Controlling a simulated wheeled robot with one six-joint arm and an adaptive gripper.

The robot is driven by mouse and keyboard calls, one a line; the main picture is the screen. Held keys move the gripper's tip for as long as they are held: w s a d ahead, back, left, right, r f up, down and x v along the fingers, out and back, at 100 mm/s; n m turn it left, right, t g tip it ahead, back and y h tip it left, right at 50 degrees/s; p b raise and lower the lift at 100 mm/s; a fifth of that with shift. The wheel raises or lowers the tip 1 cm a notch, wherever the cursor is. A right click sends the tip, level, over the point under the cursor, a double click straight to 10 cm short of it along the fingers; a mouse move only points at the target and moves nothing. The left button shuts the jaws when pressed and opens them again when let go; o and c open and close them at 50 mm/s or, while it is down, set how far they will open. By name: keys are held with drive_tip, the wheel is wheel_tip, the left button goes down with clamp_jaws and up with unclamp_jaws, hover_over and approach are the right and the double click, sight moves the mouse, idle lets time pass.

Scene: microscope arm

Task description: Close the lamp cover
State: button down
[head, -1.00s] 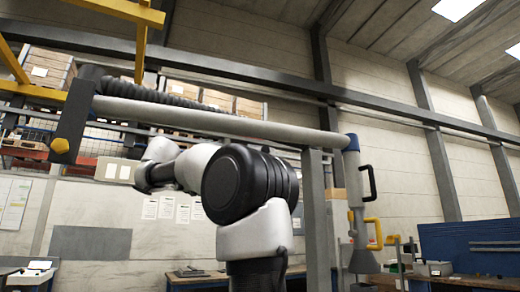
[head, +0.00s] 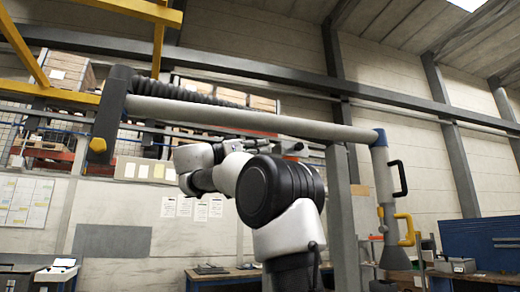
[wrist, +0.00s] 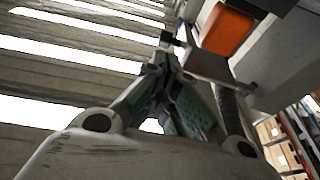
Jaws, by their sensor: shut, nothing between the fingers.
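My gripper (wrist: 165,62) shows in the wrist view with its green-padded fingers together and empty. Its tips are close beside a small dark knob-like piece (wrist: 172,42) and a thin grey plate (wrist: 207,66); I cannot tell whether they touch. An orange block (wrist: 227,30) sits just above the plate, against a large grey body (wrist: 283,58). I cannot tell for sure which of these parts is the lamp cover. In the head view my arm stands in front of the grey boom (head: 240,118), and the gripper tips are not clear there.
Yellow beams (head: 110,10) cross the upper left.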

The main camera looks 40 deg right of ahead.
approach(292, 145)
drive_tip(key=s+d, duration=0.2)
drive_tip(key=s+d+r, duration=0.1)
drive_tip(key=s+d, duration=0.2)
drive_tip(key=shift+s+r, duration=0.1)
drive_tip(key=shift+r, duration=0.05)
drive_tip(key=shift+s+d, duration=0.25)
drive_tip(key=shift+d, duration=0.55)
